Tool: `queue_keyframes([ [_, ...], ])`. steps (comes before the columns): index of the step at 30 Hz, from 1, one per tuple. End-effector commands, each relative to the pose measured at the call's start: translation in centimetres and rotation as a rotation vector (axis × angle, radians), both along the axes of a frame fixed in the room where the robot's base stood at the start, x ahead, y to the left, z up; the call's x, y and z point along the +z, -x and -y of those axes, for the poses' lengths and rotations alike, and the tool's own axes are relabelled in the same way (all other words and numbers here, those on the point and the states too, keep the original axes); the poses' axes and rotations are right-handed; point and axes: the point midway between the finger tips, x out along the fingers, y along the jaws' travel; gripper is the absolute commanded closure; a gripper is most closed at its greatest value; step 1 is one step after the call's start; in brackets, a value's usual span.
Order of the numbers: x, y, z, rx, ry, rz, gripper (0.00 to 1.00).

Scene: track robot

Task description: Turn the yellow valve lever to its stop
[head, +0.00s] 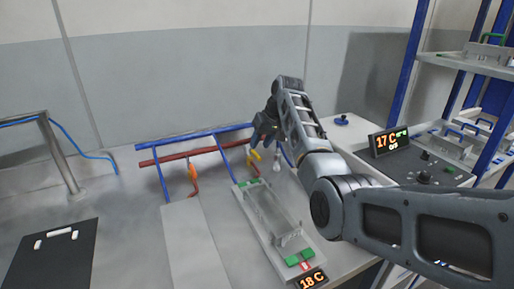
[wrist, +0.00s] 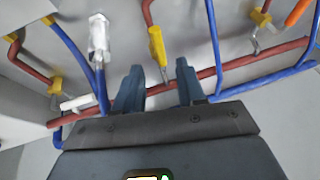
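The yellow valve lever (wrist: 157,45) shows in the wrist view, just ahead of my fingertips and between their lines. Its thin metal stem reaches down toward the red pipe. In the head view a yellow part (head: 254,156) shows just below my gripper, on the blue and red pipe rack. My gripper (wrist: 160,75) is open and empty, with its two dark blue fingers spread on either side of the stem. I cannot tell whether a finger touches the lever. In the head view my gripper (head: 258,138) is small and partly hidden by my wrist.
A silver-white lever (wrist: 98,38) stands left of my fingers, and an orange lever (head: 192,173) is further along the rack. Red pipe (wrist: 250,58) and blue pipes run close to my fingers. A clear tray (head: 270,215) and an 18 C display (head: 311,281) are nearer on the bench.

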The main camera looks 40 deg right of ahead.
Motion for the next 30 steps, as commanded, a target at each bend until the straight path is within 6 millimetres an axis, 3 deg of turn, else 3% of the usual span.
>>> queue_keyframes([
  [9, -2.9, -1.4, -0.3, 0.002, 0.001, 0.0, 0.6],
  [19, -3.2, -1.5, -0.3, 0.001, 0.002, 0.002, 0.61],
  [30, -3.2, -1.5, -0.3, 0.001, 0.002, 0.001, 0.97],
])
